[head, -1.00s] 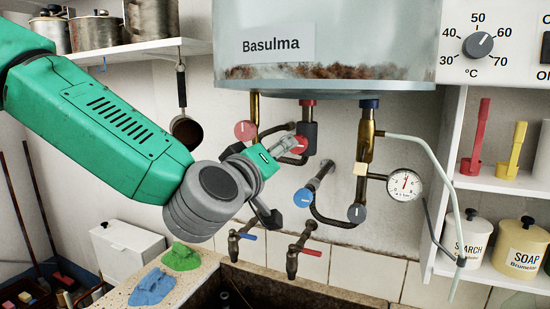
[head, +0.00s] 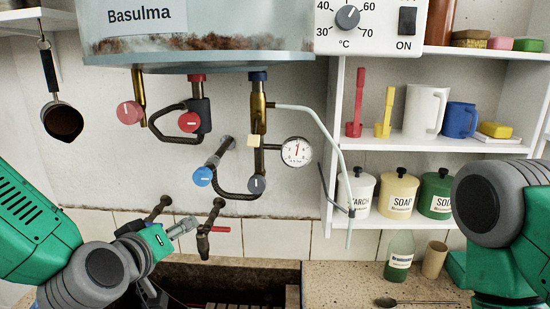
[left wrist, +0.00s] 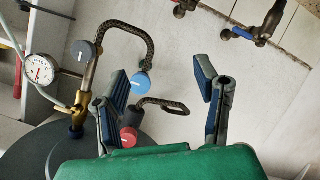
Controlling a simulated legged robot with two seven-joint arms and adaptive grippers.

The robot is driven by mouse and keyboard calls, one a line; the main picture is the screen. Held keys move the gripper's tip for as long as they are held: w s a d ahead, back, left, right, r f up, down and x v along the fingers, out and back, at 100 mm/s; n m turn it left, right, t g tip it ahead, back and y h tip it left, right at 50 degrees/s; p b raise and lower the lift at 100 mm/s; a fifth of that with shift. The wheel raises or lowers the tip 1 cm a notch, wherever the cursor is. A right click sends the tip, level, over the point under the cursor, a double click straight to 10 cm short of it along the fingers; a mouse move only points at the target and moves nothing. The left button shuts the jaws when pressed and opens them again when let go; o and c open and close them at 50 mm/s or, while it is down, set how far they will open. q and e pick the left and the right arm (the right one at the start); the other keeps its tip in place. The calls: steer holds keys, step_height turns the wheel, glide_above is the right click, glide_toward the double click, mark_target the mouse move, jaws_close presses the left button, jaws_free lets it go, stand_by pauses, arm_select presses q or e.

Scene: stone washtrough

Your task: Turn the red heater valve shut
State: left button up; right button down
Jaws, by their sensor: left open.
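Two red round knobs show under the heater in the head view. One red knob (head: 130,112) is on the left brass pipe, and the other red knob (head: 189,122) is by the red-collared pipe. I cannot tell which is the heater valve. My left gripper (head: 168,260) is open and empty, below and apart from both knobs, by the taps. In the left wrist view its fingers (left wrist: 162,88) are spread, with a red knob (left wrist: 129,135) beyond, partly hidden by the gripper. My right gripper is out of view; only its arm shows at the right.
A blue knob (head: 202,176), a grey knob (head: 257,184) and a gauge (head: 296,152) sit right of the red knobs. A red-handled tap (head: 210,232) is close to my left gripper. A green bottle (head: 399,256) stands on the ledge.

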arm_select(q)
steer(key=s+a+f+m+g, duration=0.1)
steer(key=s+f+g, duration=0.1)
steer(key=s+f, duration=0.45)
steer(key=s+a+f+m+g, duration=0.1)
steer(key=s+f+g, duration=0.2)
steer(key=f, duration=0.6)
steer(key=s+a+f+m+g, duration=0.1)
steer(key=s+f+g, duration=0.1)
steer(key=s+f, duration=0.45)
steer(key=s+a+f+m+g+y, duration=0.1)
steer(key=s+a+f+g, duration=0.2)
steer(key=s+f, duration=0.45)
steer(key=s+a+f+m+g, duration=0.1)
steer(key=s+a+f+g, duration=0.25)
steer(key=s, duration=0.65)
step_height(320, 180, down, 17)
steer(key=w+d+m+b, duration=0.1)
steer(key=b, duration=1.6)
steer(key=shift+w+d+f+y, duration=0.15)
steer(key=shift+d+y, duration=0.1)
steer(key=shift+y, duration=0.05)
steer(key=shift+t, duration=0.25)
